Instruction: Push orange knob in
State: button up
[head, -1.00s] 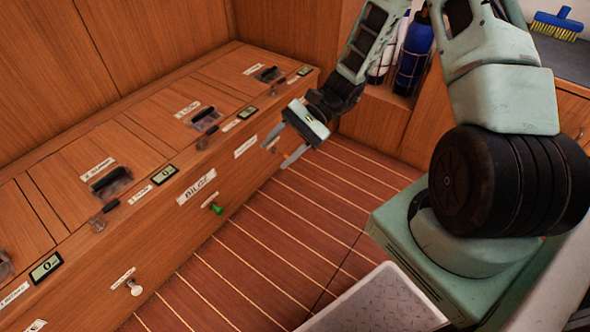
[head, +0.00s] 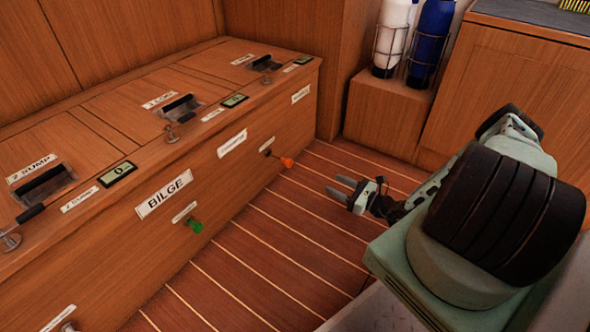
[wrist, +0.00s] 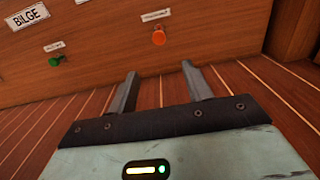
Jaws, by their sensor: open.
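The orange knob (head: 287,162) stands out from the front of the wooden bench on a dark rod, to the right of the green knob. In the wrist view the orange knob (wrist: 159,38) shows beyond my fingertips, slightly left of the gap between them. My gripper (head: 338,187) is open and empty, low over the striped floor, and points toward the bench front. Its two fingers (wrist: 160,70) are spread and apart from the knob. In the head view the gripper is to the right of the knob and a little lower.
A green knob (head: 195,226) sticks out under the BILGE label (head: 164,194). The bench top (head: 140,109) has recessed dark handles and small displays. A white bottle (head: 392,38) and a blue bottle (head: 432,42) stand in racks at the back. The striped floor (head: 290,240) is clear.

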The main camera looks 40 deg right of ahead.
aim_at(291, 163)
jog(key=b+x, duration=0.4)
jog(key=x, duration=0.3)
jog(key=b+x, duration=0.4)
jog(key=x, duration=0.4)
jog(key=shift+w+a+f, duration=0.15)
jog(key=shift+w+f, duration=0.05)
jog(key=shift+w+a+r, duration=0.2)
jog(key=shift+w, duration=0.4)
